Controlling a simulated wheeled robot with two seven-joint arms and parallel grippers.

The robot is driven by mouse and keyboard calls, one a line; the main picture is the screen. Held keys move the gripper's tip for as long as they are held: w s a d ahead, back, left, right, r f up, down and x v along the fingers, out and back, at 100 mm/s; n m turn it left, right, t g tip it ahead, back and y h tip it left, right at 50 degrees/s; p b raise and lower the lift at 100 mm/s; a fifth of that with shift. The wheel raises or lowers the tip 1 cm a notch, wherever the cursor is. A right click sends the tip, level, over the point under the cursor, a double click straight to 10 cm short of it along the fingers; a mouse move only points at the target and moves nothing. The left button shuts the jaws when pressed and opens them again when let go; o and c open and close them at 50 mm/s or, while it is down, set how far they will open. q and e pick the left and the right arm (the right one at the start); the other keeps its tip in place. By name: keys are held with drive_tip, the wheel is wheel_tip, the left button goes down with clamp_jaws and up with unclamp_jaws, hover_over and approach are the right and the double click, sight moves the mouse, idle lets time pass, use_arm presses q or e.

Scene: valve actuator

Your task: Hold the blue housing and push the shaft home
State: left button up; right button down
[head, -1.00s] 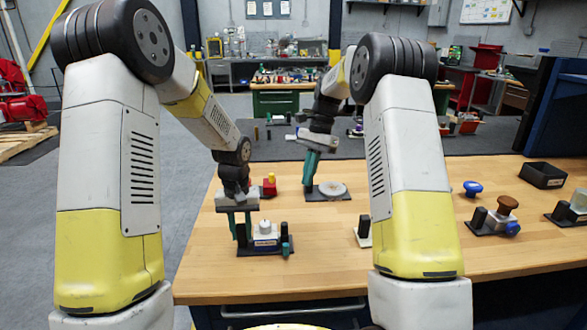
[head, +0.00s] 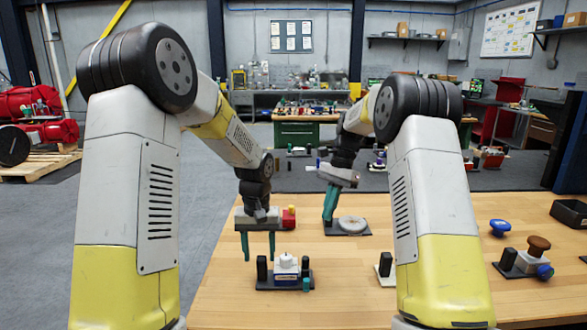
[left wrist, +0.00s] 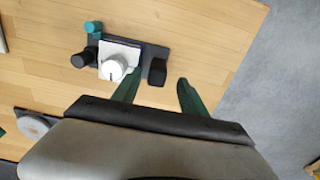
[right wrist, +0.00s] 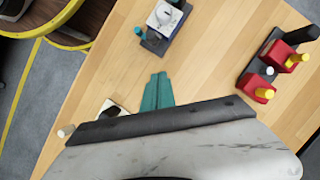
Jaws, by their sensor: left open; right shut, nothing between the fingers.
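The housing (head: 286,266) is a small block with a white top and a blue side band. It stands upright on a dark base between black posts, with a small teal peg (head: 306,284) at the right. A white round piece (left wrist: 115,68) sits on its top; I cannot tell if this is the shaft. My left gripper (head: 259,255) is open and empty, pointing down behind and left of the housing. In the left wrist view the housing lies left of the fingers and a black post (left wrist: 157,72) shows between them. My right gripper (head: 328,220) is shut and empty, further back and right.
A white disc on a dark plate (head: 352,226) lies near my right gripper. Red blocks with yellow tops (right wrist: 281,57) stand behind my left gripper. A black post on a white base (head: 385,267) stands right of the housing. A brown knob fixture (head: 533,257) and blue knob (head: 500,227) are at the right.

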use_arm(q)
drive_tip(key=d+r, duration=0.4)
drive_tip(key=r, duration=0.6)
drive_tip(key=s+a+r+t, duration=0.1)
drive_tip(key=s+a+r, duration=0.3)
drive_tip(key=s+r, duration=0.15)
use_arm(e)
drive_tip(key=s+d+r+n+t, duration=0.3)
drive_tip(key=s+r+n+t, duration=0.2)
drive_tip(key=s+r, duration=0.9)
use_arm(q)
drive_tip(key=s+a+r+t+h, duration=0.1)
drive_tip(key=s+a+t, duration=0.1)
drive_tip(key=s, duration=0.5)
drive_tip(key=s+a+r+t+h, duration=0.1)
drive_tip(key=s+a+r+t, duration=0.1)
drive_tip(key=s, duration=0.6)
drive_tip(key=shift+s+a+r+m+t, duration=0.2)
drive_tip(key=shift+s+a+m+t, duration=0.15)
drive_tip(key=shift+a+t, duration=0.25)
use_arm(e)
drive_tip(key=s+d+f+n+t, duration=0.1)
drive_tip(key=s+f+n+t, duration=0.2)
drive_tip(key=s, duration=1.2)
drive_tip(key=shift+s+n+t+h, duration=0.2)
drive_tip(key=shift+n+t+h, duration=0.2)
drive_tip(key=shift+n+t, duration=0.25)
drive_tip(key=shift+d, duration=0.1)
